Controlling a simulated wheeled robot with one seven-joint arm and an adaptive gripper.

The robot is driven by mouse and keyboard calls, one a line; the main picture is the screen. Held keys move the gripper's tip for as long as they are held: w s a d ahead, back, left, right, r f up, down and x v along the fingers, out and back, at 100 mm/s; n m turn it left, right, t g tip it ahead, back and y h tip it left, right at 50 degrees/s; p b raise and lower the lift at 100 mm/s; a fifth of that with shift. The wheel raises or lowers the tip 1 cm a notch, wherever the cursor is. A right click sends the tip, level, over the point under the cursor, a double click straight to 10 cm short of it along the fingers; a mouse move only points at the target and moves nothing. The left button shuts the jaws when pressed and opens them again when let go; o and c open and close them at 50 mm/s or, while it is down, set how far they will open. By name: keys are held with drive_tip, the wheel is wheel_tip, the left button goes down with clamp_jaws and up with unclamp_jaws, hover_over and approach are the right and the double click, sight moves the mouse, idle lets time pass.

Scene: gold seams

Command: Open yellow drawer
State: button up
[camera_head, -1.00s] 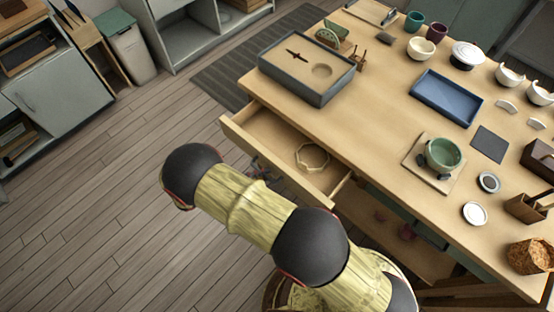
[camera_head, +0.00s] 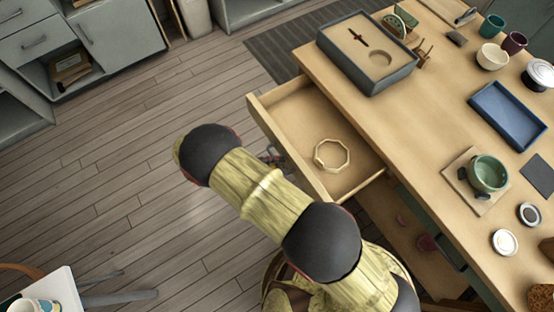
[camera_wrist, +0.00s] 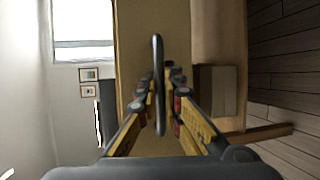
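The yellowish wooden drawer (camera_head: 297,122) stands well out from the left side of the table in the head view. An octagonal pale ring (camera_head: 332,155) lies inside it. My gripper (camera_head: 272,156) is at the outer face of the drawer front, mostly hidden behind my arm. In the wrist view, the dark bar handle (camera_wrist: 159,85) runs between the two fingers of my gripper (camera_wrist: 162,88), which are closed in around it. The drawer's wooden front (camera_wrist: 136,30) shows behind the handle.
The wooden table (camera_head: 430,110) bears a grey sand tray (camera_head: 398,78), a blue tray (camera_head: 510,115) and a green bowl (camera_head: 487,172). Open floor (camera_head: 110,170) lies left of the drawer. A white table (camera_head: 62,290) with a cup is at bottom left.

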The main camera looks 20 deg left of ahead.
drive_tip(key=shift+o, duration=1)
drive_tip(key=v, duration=1.2)
